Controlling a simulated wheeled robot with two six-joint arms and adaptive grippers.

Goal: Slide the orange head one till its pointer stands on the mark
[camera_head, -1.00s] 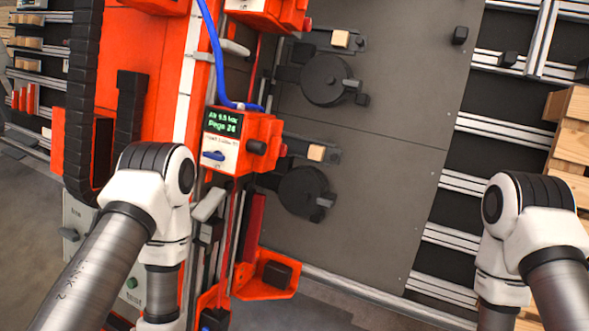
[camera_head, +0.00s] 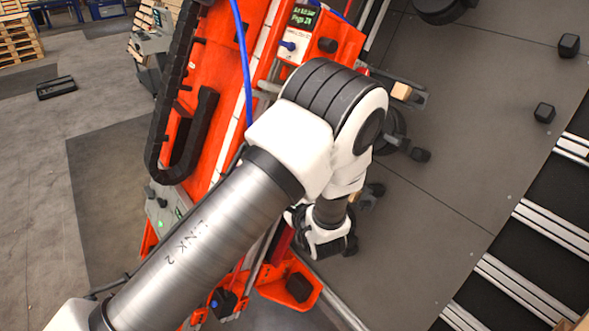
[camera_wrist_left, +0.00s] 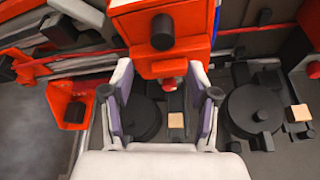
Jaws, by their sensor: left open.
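An orange head (camera_head: 335,38) with a small green-lettered display, a white label with a blue mark and a black knob stands on the gantry at the top of the head view. An orange head (camera_wrist_left: 165,38) with a black knob (camera_wrist_left: 162,31) also shows in the left wrist view; I cannot tell which number it is. My left gripper (camera_wrist_left: 160,82) is open, its two fingers apart on either side of the head's lower end and a small red tip (camera_wrist_left: 168,84). Nothing is held.
A grey panel (camera_head: 465,160) carries black round clamps (camera_wrist_left: 255,110) and wooden blocks (camera_wrist_left: 176,120). A blue hose (camera_head: 243,65) and a black cable chain (camera_head: 160,130) run along the orange gantry (camera_head: 207,130). An orange bracket (camera_head: 292,287) sticks out low. Open floor (camera_head: 40,180) lies left.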

